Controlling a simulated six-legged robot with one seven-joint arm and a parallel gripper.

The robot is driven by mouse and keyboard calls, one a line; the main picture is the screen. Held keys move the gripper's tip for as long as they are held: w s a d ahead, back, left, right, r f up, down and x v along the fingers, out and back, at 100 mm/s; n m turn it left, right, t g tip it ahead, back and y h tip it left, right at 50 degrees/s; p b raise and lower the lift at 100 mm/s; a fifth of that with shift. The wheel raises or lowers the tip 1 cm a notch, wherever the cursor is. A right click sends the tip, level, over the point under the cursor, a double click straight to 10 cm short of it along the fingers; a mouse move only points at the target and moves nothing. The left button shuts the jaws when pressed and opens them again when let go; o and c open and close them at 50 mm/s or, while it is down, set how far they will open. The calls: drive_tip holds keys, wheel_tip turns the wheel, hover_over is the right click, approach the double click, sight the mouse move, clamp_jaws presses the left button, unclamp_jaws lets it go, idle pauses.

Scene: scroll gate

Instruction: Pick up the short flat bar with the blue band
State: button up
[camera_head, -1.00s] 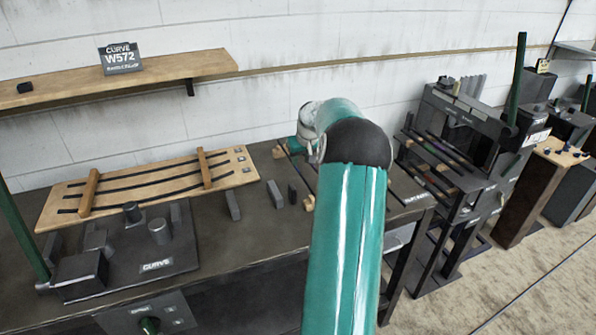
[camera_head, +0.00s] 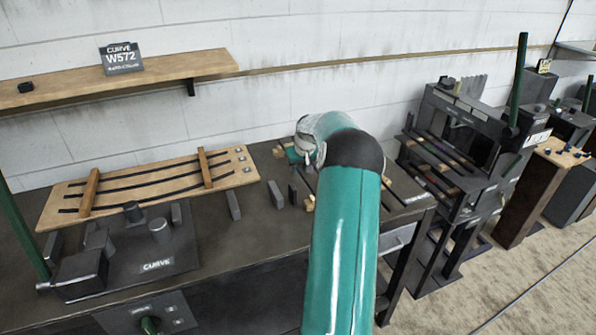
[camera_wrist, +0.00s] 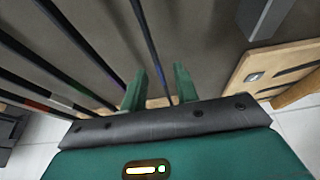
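In the wrist view my gripper (camera_wrist: 159,76) is open, with its two green fingers apart. A thin dark bar (camera_wrist: 147,42) runs down between the fingers and has a faint bluish part near its lower end. Another dark bar (camera_wrist: 62,42) to its left shows a blue-violet tint lower down. I cannot tell for sure which one is the short flat bar with the blue band. In the head view my gripper (camera_head: 292,154) is over the bench's right part, and my arm hides most of the bars there.
The dark bench (camera_head: 255,240) carries a wooden board (camera_head: 150,187) with curved dark strips and several small grey blocks (camera_head: 233,205). A dark rack (camera_head: 440,165) stands at the right. A bar with red and white marks (camera_wrist: 50,100) lies at the wrist view's left.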

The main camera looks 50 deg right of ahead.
drive_tip(key=shift+f, duration=0.15)
clamp_jaws()
idle(0.4)
